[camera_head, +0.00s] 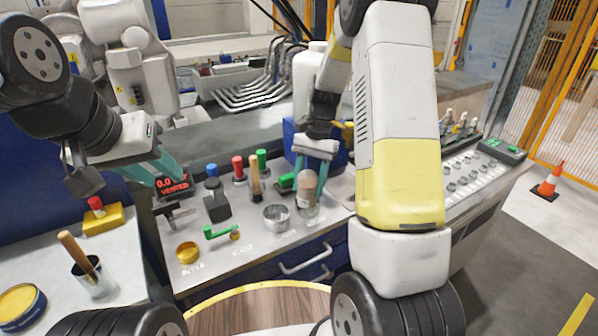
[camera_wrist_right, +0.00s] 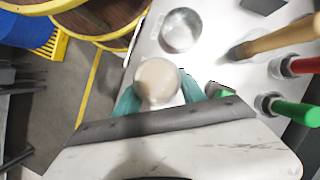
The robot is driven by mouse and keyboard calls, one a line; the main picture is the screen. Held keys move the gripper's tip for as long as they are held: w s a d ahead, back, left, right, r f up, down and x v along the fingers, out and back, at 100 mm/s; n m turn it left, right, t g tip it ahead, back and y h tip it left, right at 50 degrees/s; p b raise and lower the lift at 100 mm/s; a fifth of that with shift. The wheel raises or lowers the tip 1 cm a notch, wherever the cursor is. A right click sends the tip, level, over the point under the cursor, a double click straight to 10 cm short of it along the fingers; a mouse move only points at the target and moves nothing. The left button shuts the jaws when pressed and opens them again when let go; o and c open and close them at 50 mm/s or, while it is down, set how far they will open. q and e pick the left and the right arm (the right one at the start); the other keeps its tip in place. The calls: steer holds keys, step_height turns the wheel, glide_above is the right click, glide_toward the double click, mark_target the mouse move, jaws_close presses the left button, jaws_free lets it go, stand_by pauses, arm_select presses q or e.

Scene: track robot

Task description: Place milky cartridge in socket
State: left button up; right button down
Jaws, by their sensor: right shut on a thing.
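The milky cartridge, beige and rounded on top, shows in the head view (camera_head: 308,186) and the wrist view (camera_wrist_right: 157,78). My right gripper (camera_head: 312,185) points down, its teal fingers shut around the cartridge over the console; they also flank it in the wrist view (camera_wrist_right: 160,98). A pale, shiny part shows under the cartridge; I cannot tell whether it is a socket or the cartridge's lower body. A round silver metal socket (camera_head: 277,217) stands just left of it, apart, and shows above it in the wrist view (camera_wrist_right: 181,30). My left gripper (camera_head: 165,168) is at the left, near a display; its opening is unclear.
A display (camera_head: 172,184) with red text, a brass cup (camera_head: 187,252) and a green-handled valve (camera_head: 220,231) are on the console's left. Red, green and wooden handles (camera_head: 256,178) stand close behind the silver socket. A pot with a wooden handle (camera_head: 95,278) stands far left.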

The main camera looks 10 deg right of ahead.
steer(key=shift+f, duration=0.55)
steer(key=c, duration=0.7)
jaws_free()
steer(key=shift+o, duration=0.2)
steer(key=shift+r, duration=0.1)
steer(key=shift+r, duration=0.4)
steer(key=v, duration=1.2)
steer(key=s+a+r+n+t, duration=0.25)
steer(key=s+r+t, duration=0.25)
steer(key=s+r, duration=0.45)
steer(key=s+a+n+t, duration=0.1)
steer(key=s+n+t, duration=0.4)
steer(key=s, duration=0.7)
steer(key=shift+s+h, duration=0.3)
